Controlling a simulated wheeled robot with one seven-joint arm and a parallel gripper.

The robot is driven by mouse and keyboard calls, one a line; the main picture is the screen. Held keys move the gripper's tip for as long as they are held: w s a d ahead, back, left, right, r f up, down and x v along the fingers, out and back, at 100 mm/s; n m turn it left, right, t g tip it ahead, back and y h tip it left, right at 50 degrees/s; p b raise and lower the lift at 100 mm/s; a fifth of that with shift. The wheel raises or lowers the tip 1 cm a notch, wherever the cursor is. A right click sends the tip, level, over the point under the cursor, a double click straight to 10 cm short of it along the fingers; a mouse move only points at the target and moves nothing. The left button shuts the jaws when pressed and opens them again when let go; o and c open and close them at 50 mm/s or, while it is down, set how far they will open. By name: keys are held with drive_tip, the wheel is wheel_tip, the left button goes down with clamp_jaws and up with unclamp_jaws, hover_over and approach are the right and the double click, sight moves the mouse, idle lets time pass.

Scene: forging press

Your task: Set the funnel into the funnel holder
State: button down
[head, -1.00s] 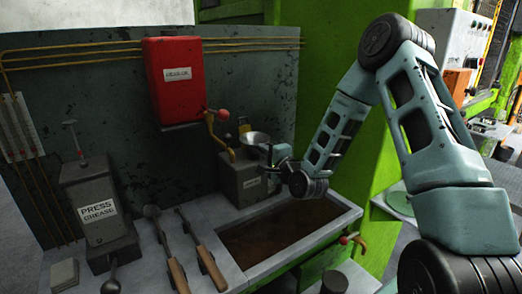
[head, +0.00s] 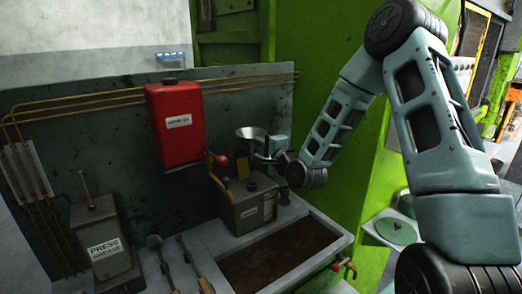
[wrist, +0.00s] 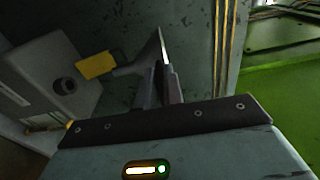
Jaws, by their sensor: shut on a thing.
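The grey metal funnel (head: 251,134) is in the air above the labelled grey box (head: 243,216), wide mouth up in the head view. My gripper (head: 270,146) is shut on the funnel at its right side. In the wrist view the funnel (wrist: 150,54) lies between the fingertips (wrist: 160,76), its spout pointing left. The box top, with a dark round port (wrist: 66,87), also shows there, apart from the funnel. I cannot make out which thing is the funnel holder.
A yellow tag (head: 243,172) stands at the box. A brown-filled basin (head: 272,252) lies in front. A green machine wall (head: 340,190) rises on the right. Thin pipes (head: 100,99) cross the back panel.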

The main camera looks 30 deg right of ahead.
drive_tip(key=shift+r+p, duration=1.65)
drive_tip(key=shift+r, duration=1.3)
